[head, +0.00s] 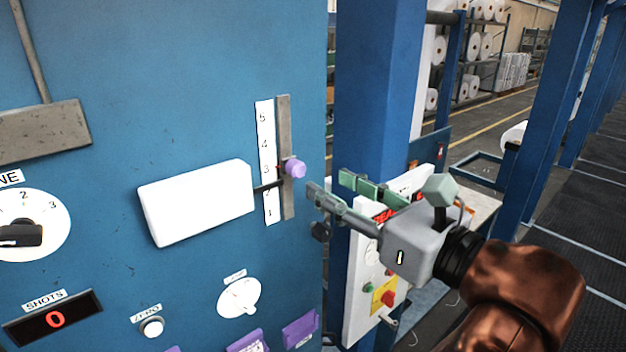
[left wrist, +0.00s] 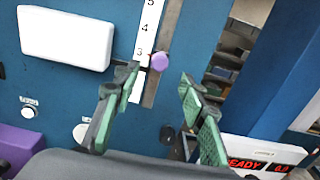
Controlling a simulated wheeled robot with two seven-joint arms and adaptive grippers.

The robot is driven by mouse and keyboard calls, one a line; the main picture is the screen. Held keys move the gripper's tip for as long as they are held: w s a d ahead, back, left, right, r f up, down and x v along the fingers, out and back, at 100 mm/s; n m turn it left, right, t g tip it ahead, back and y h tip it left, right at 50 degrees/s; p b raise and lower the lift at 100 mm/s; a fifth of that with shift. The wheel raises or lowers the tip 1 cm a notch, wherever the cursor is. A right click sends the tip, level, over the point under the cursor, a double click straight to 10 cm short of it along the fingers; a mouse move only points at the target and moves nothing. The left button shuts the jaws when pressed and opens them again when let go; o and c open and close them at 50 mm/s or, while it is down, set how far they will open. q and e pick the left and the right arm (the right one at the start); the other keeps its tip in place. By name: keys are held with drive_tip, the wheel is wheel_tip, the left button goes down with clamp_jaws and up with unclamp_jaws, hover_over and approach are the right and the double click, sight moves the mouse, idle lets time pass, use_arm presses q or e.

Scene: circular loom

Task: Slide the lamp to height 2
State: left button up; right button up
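The lamp is a white box (head: 197,203) on a dark bracket that joins a grey vertical rail (head: 284,140) on the blue panel. A purple knob (head: 294,168) sits on this slider, beside the number strip (head: 264,135). My left gripper (head: 329,182) is open and empty, to the right of the knob and slightly lower. In the left wrist view the knob (left wrist: 159,62) appears beyond and between the open fingertips (left wrist: 160,74), with no contact visible. My right gripper is not seen.
A blue post (head: 375,80) stands behind the gripper. A white control box (head: 362,270) with a red display and buttons is below it. Dials, a shots display (head: 52,318) and purple blocks (head: 300,328) are low on the panel. The space right before the knob is clear.

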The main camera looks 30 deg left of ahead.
sight(301, 170)
use_arm(q)
drive_tip(key=p+x, duration=0.2)
drive_tip(key=x, duration=0.5)
drive_tip(key=shift+w+a+f, duration=0.1)
drive_tip(key=shift+w+f, duration=0.05)
drive_tip(key=shift+f, duration=0.05)
drive_tip(key=shift+w+a, duration=0.1)
drive_tip(key=shift+a, duration=0.2)
drive_tip(key=shift+c, duration=0.2)
clamp_jaws()
idle(0.4)
